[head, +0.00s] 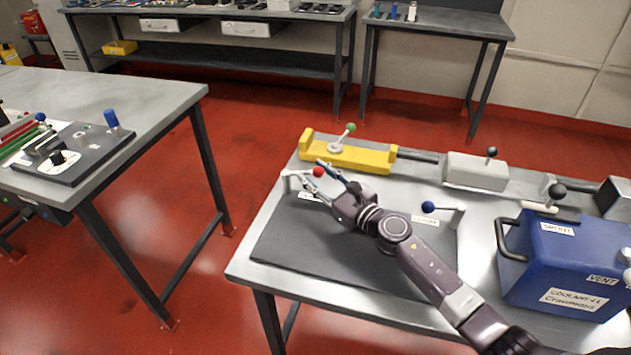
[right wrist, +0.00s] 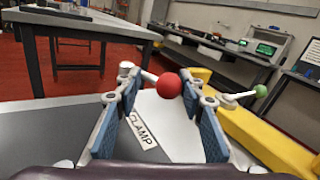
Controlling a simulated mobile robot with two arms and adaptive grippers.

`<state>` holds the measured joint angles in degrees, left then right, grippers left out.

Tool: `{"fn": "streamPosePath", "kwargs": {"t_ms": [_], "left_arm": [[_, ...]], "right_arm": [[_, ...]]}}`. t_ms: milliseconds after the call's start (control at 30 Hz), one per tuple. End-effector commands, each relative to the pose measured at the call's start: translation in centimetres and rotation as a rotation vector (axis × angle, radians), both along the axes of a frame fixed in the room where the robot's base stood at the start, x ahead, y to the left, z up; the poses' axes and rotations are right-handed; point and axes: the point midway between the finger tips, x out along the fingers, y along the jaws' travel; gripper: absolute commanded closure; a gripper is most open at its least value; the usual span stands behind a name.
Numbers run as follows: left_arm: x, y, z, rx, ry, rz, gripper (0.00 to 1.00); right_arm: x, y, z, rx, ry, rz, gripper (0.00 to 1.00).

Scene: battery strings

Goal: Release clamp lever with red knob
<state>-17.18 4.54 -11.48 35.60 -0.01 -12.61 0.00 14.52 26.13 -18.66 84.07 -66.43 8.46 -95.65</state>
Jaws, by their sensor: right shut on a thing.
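The clamp lever's red knob (head: 318,172) is at the back left of the near right table. Its pale lever and post (head: 291,180) stand just left of it. My right gripper (head: 313,177) is shut on the red knob, with a finger on either side. In the right wrist view the red knob (right wrist: 169,85) shows between the blue finger pads, at the end of the short lever (right wrist: 149,76). A label reading CLAMP (right wrist: 143,131) lies on the surface below. My left gripper is not in view.
A yellow fixture (head: 350,156) with a green-knobbed lever (head: 350,127) stands just behind. A blue-knobbed lever (head: 429,207) and a blue box (head: 562,262) are to the right. The dark mat (head: 310,250) is clear at the front.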

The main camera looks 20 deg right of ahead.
Motion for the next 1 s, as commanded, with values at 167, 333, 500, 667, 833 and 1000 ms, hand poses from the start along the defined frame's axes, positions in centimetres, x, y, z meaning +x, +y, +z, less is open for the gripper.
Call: {"fn": "streamPosePath", "kwargs": {"t_ms": [167, 333, 500, 667, 833, 1000], "left_arm": [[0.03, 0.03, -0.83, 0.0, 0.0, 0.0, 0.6], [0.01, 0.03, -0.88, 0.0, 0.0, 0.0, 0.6], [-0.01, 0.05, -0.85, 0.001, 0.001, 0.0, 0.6], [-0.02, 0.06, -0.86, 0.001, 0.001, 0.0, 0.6], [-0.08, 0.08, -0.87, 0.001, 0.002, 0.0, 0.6], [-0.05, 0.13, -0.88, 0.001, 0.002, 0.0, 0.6]], "right_arm": [[0.44, -0.36, 0.6, 0.003, -0.011, 0.029, 1.0], [0.46, -0.32, 0.72, 0.006, -0.011, 0.039, 1.0], [0.47, -0.3, 0.78, 0.006, -0.011, 0.039, 1.0], [0.46, -0.28, 0.81, 0.006, -0.012, 0.039, 0.6], [0.36, -0.16, 0.62, 0.005, -0.009, 0.043, 0.41], [0.28, -0.12, 0.39, 0.003, -0.006, 0.045, 0.41]]}}
